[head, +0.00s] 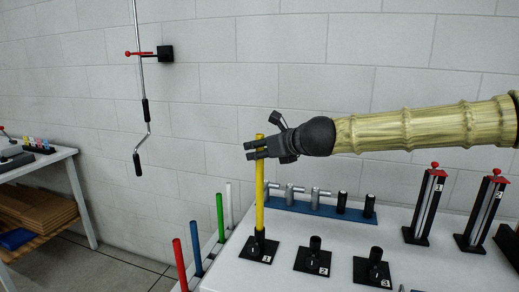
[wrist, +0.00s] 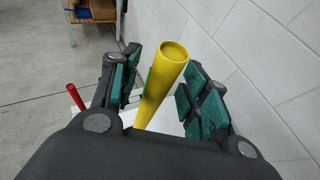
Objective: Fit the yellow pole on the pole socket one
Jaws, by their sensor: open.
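The yellow pole (head: 260,195) stands upright in the head view, with its lower end in pole socket one (head: 257,247), a black base marked 1 at the table's left front. My gripper (head: 258,148) is at the pole's upper part, reaching in from the right. In the wrist view the yellow pole (wrist: 163,85) rises between the open green-padded fingers of my gripper (wrist: 158,88). A gap shows between the pole and the right finger; the left finger is very close to it, and I cannot tell whether it touches. How deep the pole sits is hidden inside the socket.
Empty sockets two (head: 314,258) and three (head: 372,270) stand to the right. Red (head: 180,262), blue (head: 196,248), green (head: 220,218) and white (head: 229,205) poles stand along the left edge. A blue rack (head: 330,208) with cylinders lies behind. Black stands (head: 425,207) are on the right.

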